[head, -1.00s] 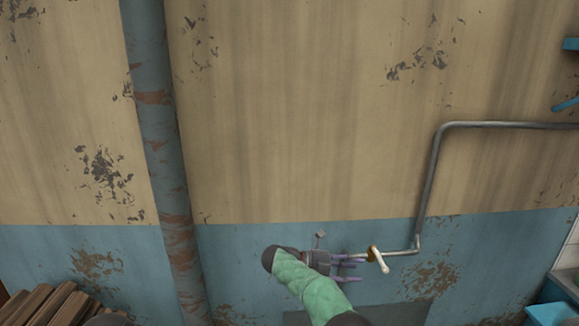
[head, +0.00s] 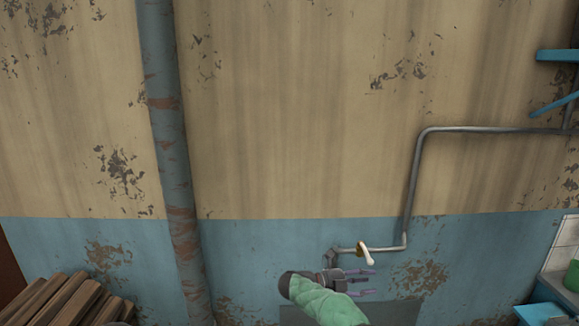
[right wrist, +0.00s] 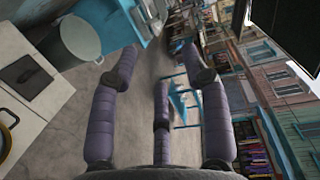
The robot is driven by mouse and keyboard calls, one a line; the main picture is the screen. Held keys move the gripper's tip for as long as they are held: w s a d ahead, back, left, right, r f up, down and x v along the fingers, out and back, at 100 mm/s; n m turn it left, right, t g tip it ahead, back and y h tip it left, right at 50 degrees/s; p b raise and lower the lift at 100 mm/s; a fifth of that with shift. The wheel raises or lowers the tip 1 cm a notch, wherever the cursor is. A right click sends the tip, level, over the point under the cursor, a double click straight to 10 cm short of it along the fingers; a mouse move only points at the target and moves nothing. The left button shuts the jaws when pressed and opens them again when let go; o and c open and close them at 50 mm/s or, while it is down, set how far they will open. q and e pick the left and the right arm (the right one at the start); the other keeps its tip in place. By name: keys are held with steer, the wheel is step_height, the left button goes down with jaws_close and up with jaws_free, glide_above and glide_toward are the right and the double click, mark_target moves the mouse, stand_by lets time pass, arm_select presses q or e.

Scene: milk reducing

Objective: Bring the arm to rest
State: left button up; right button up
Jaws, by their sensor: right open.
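My right gripper (head: 366,282) shows in the head view at the bottom, in front of the blue lower wall, at the end of my green-sleeved arm. Its purple fingers point right and are spread. In the right wrist view the fingers (right wrist: 160,95) are apart with nothing between them. The open floor and a street-like scene lie beyond them. My left gripper is in neither view.
A grey pipe (head: 413,185) with a tap handle (head: 364,249) runs on the wall just above my right gripper. A thick vertical pipe (head: 172,150) and stacked wood (head: 65,302) are at left. A grey pot (right wrist: 75,42) stands at upper left in the wrist view.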

steer(key=w+d+f+n+t+y, duration=0.2)
steer(key=f+n+t, duration=0.2)
steer(key=f+n, duration=0.25)
steer(key=w+d+f+n+t+y, duration=0.1)
steer(key=f+n+t+y, duration=0.1)
steer(key=f+n+t, duration=0.35)
steer(key=s+a+f+n+g+y, duration=0.15)
steer(key=s+f+n+y, duration=0.3)
steer(key=f, duration=0.55)
steer(key=s+a+f+n+g+y, duration=0.15)
steer(key=s+f+n+y, duration=0.3)
steer(key=f, duration=0.45)
steer(key=s+a+f+n+g+y, duration=0.1)
steer(key=s+a+f+n+g, duration=0.15)
steer(key=s, duration=0.35)
steer(key=s+a+f+n+g+y, duration=0.1)
steer(key=s+a+f+y, duration=0.15)
steer(key=s, duration=0.45)
steer(key=s+a+f+n+g+y, duration=0.1)
steer(key=s+a+f+n, duration=0.1)
steer(key=s+f, duration=0.3)
steer(key=s+a+r+n+g+y, duration=0.1)
steer(key=s+a+r+n+g, duration=0.1)
steer(key=s, duration=0.6)
steer(key=s+a+r+n+g+y, duration=0.2)
steer(key=s+a, duration=0.1)
steer(key=s, duration=0.6)
steer(key=shift+s+a, duration=0.2)
steer(key=shift+a, duration=0.2)
